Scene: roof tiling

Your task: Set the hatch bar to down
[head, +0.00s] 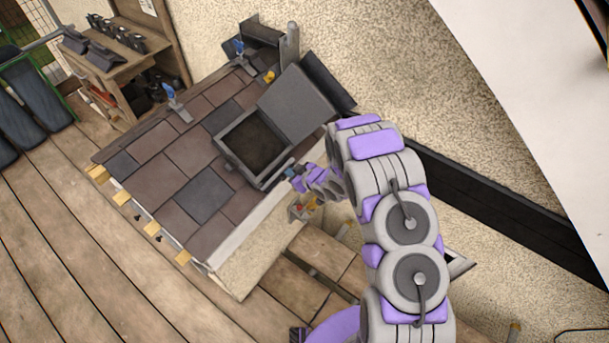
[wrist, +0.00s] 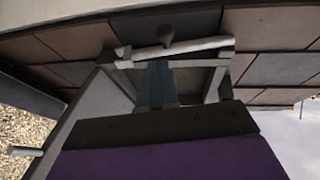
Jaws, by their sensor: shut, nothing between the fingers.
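The roof hatch (head: 236,167) is open in the sloping tiled roof, with its grey lid (head: 298,103) tipped back on the upper right side. My gripper (head: 288,170) is at the hatch's lower right corner, its fingers shut and empty. In the wrist view the fingers (wrist: 157,78) point at the hatch frame. A pale bar (wrist: 185,46), which looks like the hatch bar, lies across the frame edge just beyond the fingertips. I cannot tell whether the fingers touch it. In the head view the bar is too small or hidden to make out.
Brown and slate tiles (head: 205,188) surround the hatch. A wooden bench (head: 115,58) with dark tools is at the back left. A rough wall (head: 400,60) rises on the right. The plank floor (head: 70,220) at left is clear.

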